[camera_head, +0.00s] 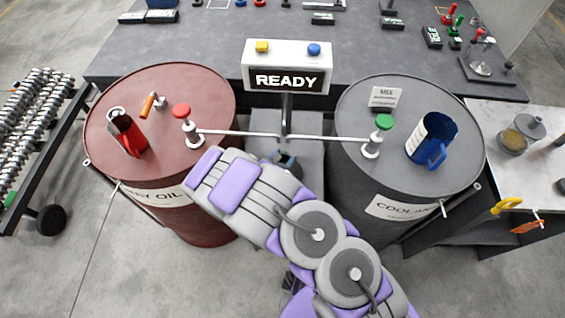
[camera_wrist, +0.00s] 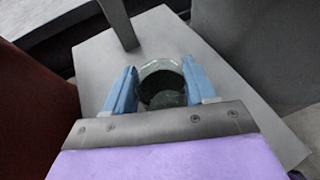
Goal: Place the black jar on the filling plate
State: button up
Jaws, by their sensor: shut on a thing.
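My gripper (camera_wrist: 161,90) has blue fingers shut on the black jar (camera_wrist: 163,82), a clear round vessel with a dark inside, in the wrist view. The jar is over the grey filling plate (camera_wrist: 175,40), with bare plate on several sides. I cannot tell whether its base touches the plate. In the head view the plate (camera_head: 307,158) lies between the two barrels, partly covered by my arm. My gripper (camera_head: 287,160) shows there only as a small blue patch past the arm's end. The jar cannot be made out in that view.
A red barrel (camera_head: 190,85) stands left and a grey barrel (camera_head: 370,170) right. Two spouts with a red knob (camera_head: 181,110) and a green knob (camera_head: 384,121) lead to a central post (camera_head: 286,115). A READY sign (camera_head: 287,67) stands behind. A red jug and blue jug sit on the barrels.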

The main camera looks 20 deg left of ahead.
jog(key=shift+w+a, duration=0.25)
jog(key=f, duration=0.1)
jog(key=f+b, duration=0.1)
jog(key=f, duration=0.1)
jog(key=shift+d+f, duration=0.2)
jog(key=shift+f, duration=0.05)
jog(key=shift+r, duration=0.1)
jog(key=o, duration=1.1)
jog(key=p+v, duration=0.3)
jog(key=v, duration=0.9)
